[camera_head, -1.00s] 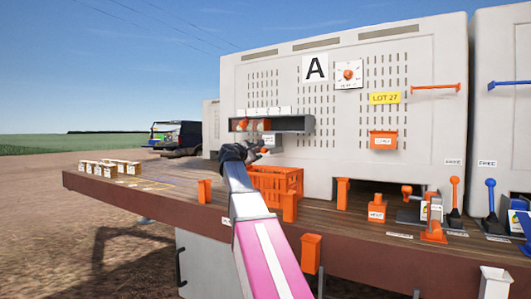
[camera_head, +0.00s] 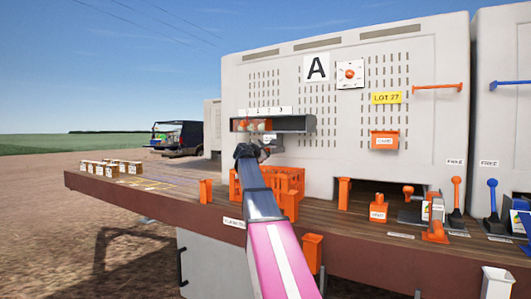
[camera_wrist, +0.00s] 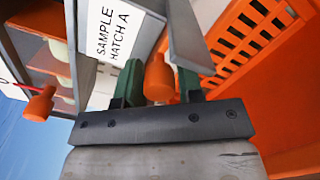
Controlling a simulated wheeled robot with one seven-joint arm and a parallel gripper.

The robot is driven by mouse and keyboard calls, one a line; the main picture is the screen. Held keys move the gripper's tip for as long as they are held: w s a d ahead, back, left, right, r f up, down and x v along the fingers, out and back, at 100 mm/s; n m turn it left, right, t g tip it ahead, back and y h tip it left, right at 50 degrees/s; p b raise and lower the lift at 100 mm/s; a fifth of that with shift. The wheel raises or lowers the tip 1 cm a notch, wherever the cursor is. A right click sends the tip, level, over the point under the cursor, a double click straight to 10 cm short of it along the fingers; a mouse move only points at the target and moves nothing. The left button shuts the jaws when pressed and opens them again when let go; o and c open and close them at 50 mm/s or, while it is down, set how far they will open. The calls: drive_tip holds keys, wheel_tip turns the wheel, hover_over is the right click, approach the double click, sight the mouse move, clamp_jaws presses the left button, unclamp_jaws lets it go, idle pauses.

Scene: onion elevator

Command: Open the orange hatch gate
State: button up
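The sample hatch (camera_head: 296,123) is a grey box on the machine's front wall with orange inside. In the wrist view its white label (camera_wrist: 115,30) reads "SAMPLE HATCH A". An orange knob (camera_wrist: 160,80) stands between my gripper's two dark green fingers; whether they touch it is unclear. My gripper (camera_wrist: 158,68) is open around this knob, and in the head view my gripper (camera_head: 257,147) is just below the hatch box, partly hidden by my arm. A second orange knob (camera_wrist: 40,103) shows at the left. The gate itself is not clearly visible.
An orange crate (camera_head: 290,180) stands on the wooden deck below the hatch, close to my gripper in the wrist view (camera_wrist: 240,45). Orange posts, levers and a blue lever (camera_head: 492,195) stand to the right. Small boxes (camera_head: 112,168) sit far left.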

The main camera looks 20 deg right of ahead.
clamp_jaws()
drive_tip(key=v, duration=0.7)
drive_tip(key=shift+s+a, duration=0.15)
drive_tip(key=shift+a, duration=0.05)
drive_tip(key=o, duration=0.5)
unclamp_jaws()
drive_tip(key=v, duration=1)
drive_tip(key=shift+s+a, duration=0.2)
drive_tip(key=shift+a, duration=0.05)
